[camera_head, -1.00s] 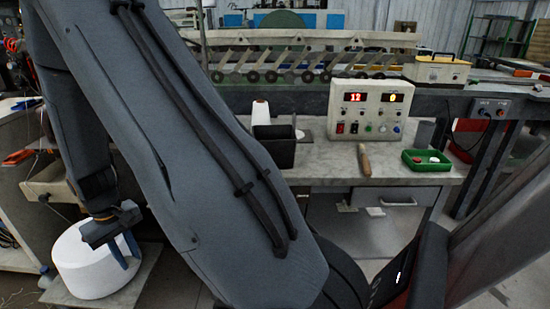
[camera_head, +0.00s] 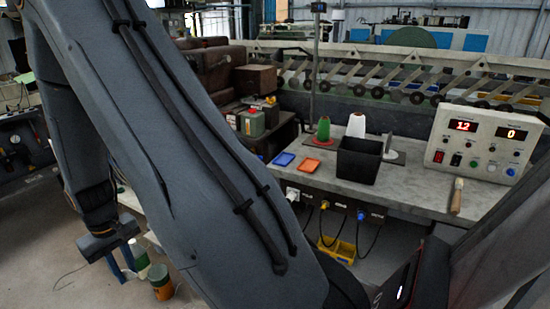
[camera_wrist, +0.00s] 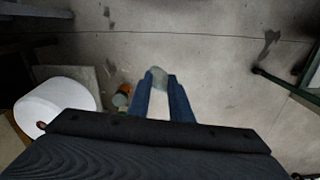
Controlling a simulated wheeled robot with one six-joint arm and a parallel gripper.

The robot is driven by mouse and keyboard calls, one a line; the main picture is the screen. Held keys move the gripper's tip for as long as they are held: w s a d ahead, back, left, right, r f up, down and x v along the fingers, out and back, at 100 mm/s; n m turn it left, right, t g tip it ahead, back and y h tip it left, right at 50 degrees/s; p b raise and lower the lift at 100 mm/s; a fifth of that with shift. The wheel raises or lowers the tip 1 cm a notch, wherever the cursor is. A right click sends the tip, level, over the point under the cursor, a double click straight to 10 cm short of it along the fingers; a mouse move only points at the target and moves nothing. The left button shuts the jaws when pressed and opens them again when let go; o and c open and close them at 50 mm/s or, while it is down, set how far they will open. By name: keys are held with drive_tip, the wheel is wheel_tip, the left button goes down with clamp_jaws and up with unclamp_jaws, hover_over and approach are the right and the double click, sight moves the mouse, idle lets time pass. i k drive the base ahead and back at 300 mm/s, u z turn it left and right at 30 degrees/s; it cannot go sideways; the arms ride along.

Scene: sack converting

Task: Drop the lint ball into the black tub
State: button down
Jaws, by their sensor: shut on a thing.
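The black tub (camera_head: 357,166) stands upright and open-topped on the grey workbench, right of centre in the head view. My gripper (camera_head: 122,268) hangs low at the left of the head view, well away from the tub and over the floor. In the wrist view, my gripper (camera_wrist: 160,82) has its blue fingers shut on a small grey lint ball (camera_wrist: 158,74) at the tips. The lint ball cannot be made out in the head view. The tub is not in the wrist view.
A white drum (camera_wrist: 55,110) stands on the floor at left in the wrist view.

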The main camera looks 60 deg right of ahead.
sight(359, 161)
drive_tip(key=u, duration=0.6)
drive_tip(key=i, duration=2.05)
drive_tip(key=z, duration=4.35)
drive_tip(key=i, duration=0.55)
drive_tip(key=z, duration=0.4)
